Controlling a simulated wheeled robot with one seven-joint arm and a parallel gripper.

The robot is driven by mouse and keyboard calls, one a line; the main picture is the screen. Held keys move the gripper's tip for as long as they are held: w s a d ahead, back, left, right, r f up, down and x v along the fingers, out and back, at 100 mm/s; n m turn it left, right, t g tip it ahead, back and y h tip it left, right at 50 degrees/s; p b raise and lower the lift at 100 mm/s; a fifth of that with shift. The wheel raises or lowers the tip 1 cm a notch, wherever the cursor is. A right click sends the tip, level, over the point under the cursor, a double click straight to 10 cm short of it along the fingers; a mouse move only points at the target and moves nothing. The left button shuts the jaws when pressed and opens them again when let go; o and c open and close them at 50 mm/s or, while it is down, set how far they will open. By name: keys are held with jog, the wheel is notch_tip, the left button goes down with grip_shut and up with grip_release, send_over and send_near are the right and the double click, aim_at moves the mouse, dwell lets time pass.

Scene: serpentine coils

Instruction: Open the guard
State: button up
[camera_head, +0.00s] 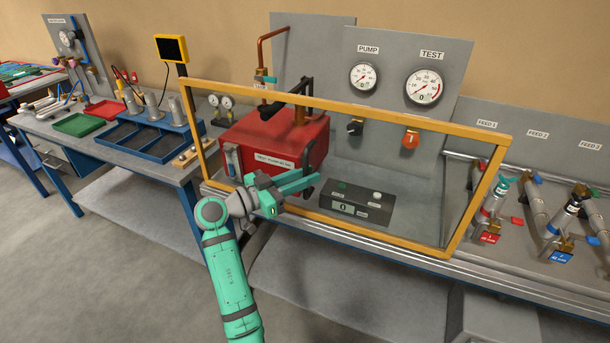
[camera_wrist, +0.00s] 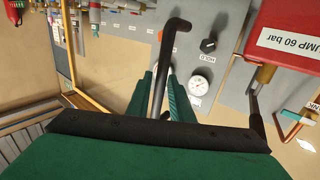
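The guard (camera_head: 345,112) is a clear panel in a yellow frame, standing closed in front of the pump bench in the head view. Its yellow frame also shows at the left of the wrist view (camera_wrist: 92,106). The exact finger contact is partly hidden.
Behind the guard are a red pump unit (camera_head: 305,140), a black control box (camera_head: 372,208), gauges (camera_head: 424,87) and an orange knob (camera_head: 410,138). Feed valves (camera_head: 490,205) stand to the right. A blue rack (camera_head: 150,140) is on the left bench. The floor in front is clear.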

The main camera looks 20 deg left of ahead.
jog(key=shift+r, duration=0.1)
jog(key=v, duration=1)
jog(key=shift+s+a, duration=0.2)
jog(key=shift+s, duration=0.1)
